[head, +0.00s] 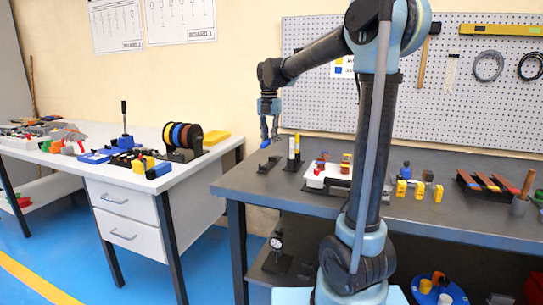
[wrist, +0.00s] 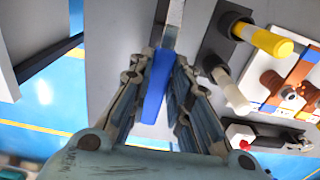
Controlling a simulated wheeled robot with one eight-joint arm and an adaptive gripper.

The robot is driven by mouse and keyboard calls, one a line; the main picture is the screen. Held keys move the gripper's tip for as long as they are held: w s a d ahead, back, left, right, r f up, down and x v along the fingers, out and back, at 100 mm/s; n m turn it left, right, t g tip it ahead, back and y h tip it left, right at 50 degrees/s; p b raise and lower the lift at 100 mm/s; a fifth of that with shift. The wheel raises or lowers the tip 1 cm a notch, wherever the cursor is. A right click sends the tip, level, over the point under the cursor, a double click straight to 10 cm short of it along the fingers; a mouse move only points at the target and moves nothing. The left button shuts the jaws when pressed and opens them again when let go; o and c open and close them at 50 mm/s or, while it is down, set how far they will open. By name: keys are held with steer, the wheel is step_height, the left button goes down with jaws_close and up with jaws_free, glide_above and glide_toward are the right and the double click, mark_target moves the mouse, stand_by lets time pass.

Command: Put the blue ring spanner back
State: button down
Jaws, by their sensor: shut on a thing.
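My gripper (head: 269,132) is over the left end of the dark grey bench (head: 250,183). It is shut on a blue-handled tool, which I take to be the blue ring spanner (head: 265,143). In the wrist view, the spanner's blue handle (wrist: 157,85) lies lengthwise between the two fingers. A grey metal part continues from the handle to the top of the picture, and the ring end is not clearly seen. In the head view, a small black holder (head: 268,166) stands on the bench just below my gripper. I cannot tell whether the spanner touches it.
Right of the black holder, a yellow-topped post (head: 297,143) and a white post (head: 291,150) stand upright on a dark base. They also show right of my fingers in the wrist view (wrist: 262,38). A white tray (head: 318,180) is farther right. A white bench (head: 130,176) stands across a gap.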

steer(key=shift+f, duration=3.15)
steer(key=shift+f, duration=0.25)
steer(key=c, duration=1.5)
jaws_free()
steer(key=shift+r, duration=0.15)
step_height(320, 180, up, 12)
steer(key=shift+r, duration=0.15)
